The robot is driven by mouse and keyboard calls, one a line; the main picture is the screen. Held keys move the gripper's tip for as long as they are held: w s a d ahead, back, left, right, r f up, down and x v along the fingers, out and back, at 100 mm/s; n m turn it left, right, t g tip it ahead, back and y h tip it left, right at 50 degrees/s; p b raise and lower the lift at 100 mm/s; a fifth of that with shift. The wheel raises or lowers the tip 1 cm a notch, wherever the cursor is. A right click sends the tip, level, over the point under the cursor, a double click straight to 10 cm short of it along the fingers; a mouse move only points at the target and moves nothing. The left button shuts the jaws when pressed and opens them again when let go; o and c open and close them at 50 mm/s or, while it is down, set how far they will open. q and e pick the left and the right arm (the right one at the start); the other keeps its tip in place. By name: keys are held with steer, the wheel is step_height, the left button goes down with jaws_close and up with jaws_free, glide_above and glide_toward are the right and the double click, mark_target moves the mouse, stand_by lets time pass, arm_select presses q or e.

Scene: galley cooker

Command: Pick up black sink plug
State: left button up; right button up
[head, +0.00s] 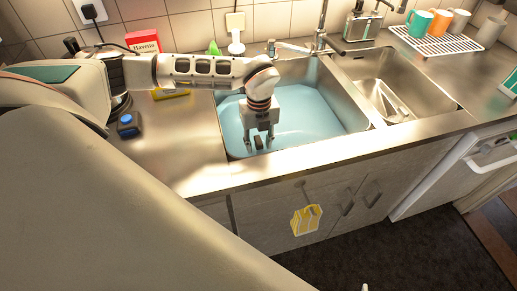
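My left gripper (259,143) points down into the left sink basin (352,117), which holds pale blue water (315,115). Its two fingers stand apart near the basin's front left. A small dark thing, which looks like the black sink plug (258,142), shows between the fingertips. Thin gaps seem to show on both sides of it. Its full shape is hard to make out, and whether the fingers touch it is unclear. My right gripper does not show.
A tap (318,42) stands behind the basins. A second basin (385,85) on the right holds something metallic. A drying rack (440,42) with several cups is at back right. A blue-topped item (128,125) and a yellow sponge-like item (171,94) lie left. A yellow cloth (305,219) hangs in front.

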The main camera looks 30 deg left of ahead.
arm_select(q)
steer(key=shift+f, duration=0.1)
steer(key=shift+c, duration=0.3)
jaws_close()
